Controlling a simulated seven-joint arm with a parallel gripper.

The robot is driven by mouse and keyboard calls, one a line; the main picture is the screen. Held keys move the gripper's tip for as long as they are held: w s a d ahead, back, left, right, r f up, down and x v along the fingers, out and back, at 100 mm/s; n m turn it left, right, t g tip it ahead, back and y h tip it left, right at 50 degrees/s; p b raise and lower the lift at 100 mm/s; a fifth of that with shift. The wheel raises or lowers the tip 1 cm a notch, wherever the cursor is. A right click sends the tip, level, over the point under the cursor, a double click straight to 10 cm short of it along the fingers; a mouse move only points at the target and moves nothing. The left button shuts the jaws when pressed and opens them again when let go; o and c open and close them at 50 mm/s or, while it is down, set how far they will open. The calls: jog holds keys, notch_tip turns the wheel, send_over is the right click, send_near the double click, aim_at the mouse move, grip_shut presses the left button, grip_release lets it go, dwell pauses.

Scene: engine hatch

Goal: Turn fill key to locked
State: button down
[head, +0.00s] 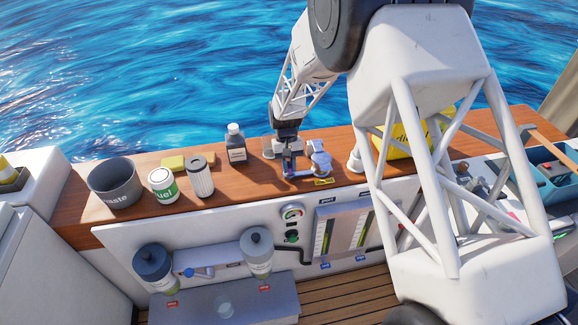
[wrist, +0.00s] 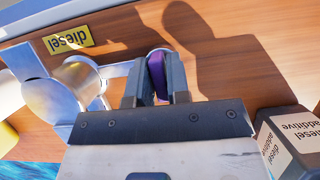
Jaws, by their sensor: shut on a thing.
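My gripper (head: 290,173) is down at the wooden deck beside the silver diesel filler (head: 318,160). In the wrist view, my gripper (wrist: 160,72) is shut on a purple piece (wrist: 157,76), which looks like the handle of the fill key. A pale bar (wrist: 122,69) runs from beside the fingers toward the metal filler neck (wrist: 82,78). A round silver lid (wrist: 48,101) stands open beside the neck. The fingers hide much of the key, and I cannot tell its turn position. A yellow diesel label (wrist: 69,41) lies near the filler.
A dark diesel additive bottle (head: 236,143) stands left of my gripper; it also shows in the wrist view (wrist: 288,142). A white filter (head: 200,177), a fuel can (head: 163,186) and a grey waste bucket (head: 115,184) stand farther left. A yellow container (head: 393,143) is at right, partly behind my arm.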

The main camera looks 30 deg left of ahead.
jog(key=c, duration=1.2)
grip_release()
jog(key=shift+o, duration=0.2)
jog(key=v, duration=0.8)
jog(key=shift+d, duration=0.15)
